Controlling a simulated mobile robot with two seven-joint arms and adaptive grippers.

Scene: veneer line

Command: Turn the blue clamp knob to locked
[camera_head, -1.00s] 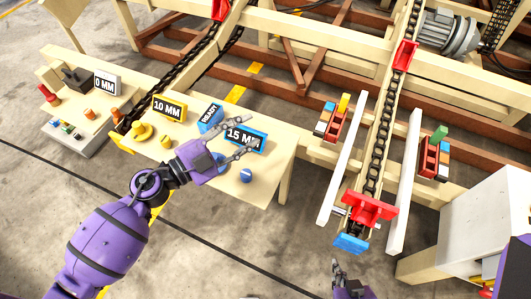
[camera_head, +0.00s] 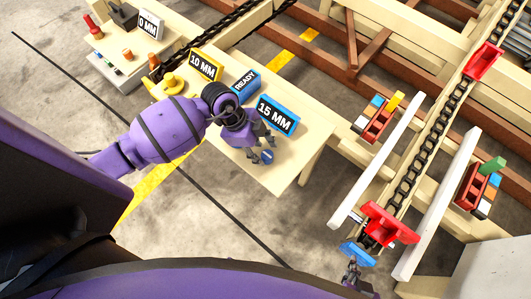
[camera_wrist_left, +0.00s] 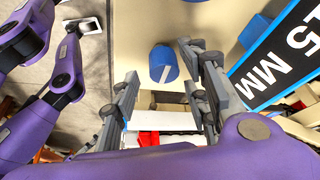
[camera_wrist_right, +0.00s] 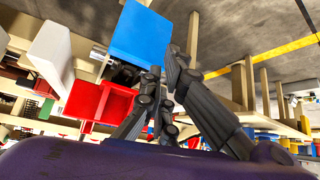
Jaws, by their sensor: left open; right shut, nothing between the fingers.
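A blue knob (camera_head: 267,156) with a pale line on its top stands on the cream table, in front of the blue-framed 15 MM sign (camera_head: 277,114). It also shows in the left wrist view (camera_wrist_left: 163,64). My left gripper (camera_head: 262,143) is over the table at the knob. In the left wrist view its fingers are spread, with the knob showing between and beyond the tips. I cannot tell whether they touch it. My right gripper (camera_head: 356,273) is shut and empty, low by the blue plate (camera_head: 356,254) at the chain's near end. That plate also shows in the right wrist view (camera_wrist_right: 141,34).
A red bracket (camera_head: 386,223) sits at the chain's near end, between two white rails (camera_head: 377,161). Open floor lies in front of the table.

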